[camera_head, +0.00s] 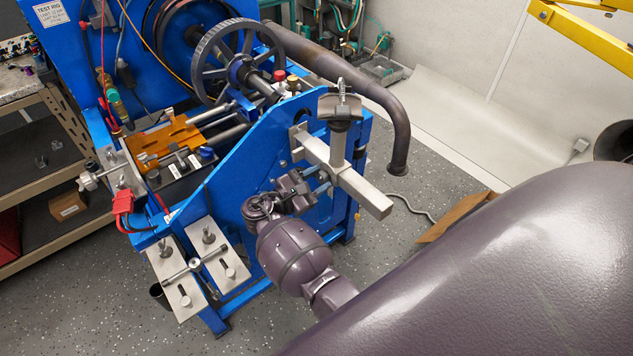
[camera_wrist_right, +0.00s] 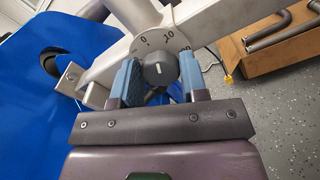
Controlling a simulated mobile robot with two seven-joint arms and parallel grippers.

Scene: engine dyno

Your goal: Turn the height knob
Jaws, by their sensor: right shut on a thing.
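The height knob (camera_wrist_right: 158,69) is dark grey and round, with a white line on its face. It sits in front of a pale dial plate (camera_wrist_right: 171,39) marked with numbers, among them 0 and 10. My right gripper (camera_wrist_right: 160,78) has its blue-padded fingers on both sides of the knob and is shut on it. In the head view my right gripper (camera_head: 316,187) reaches the blue rig's side, just below the grey metal arm (camera_head: 345,178); the knob is hidden there. My left gripper is not in view.
The blue test rig (camera_head: 232,175) with a spoked handwheel (camera_head: 232,65) stands behind my right gripper. A bent exhaust pipe (camera_head: 385,105) hangs to the right of the metal arm. A cardboard box (camera_wrist_right: 262,62) lies on the floor. A shelf rack (camera_head: 50,165) stands at left.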

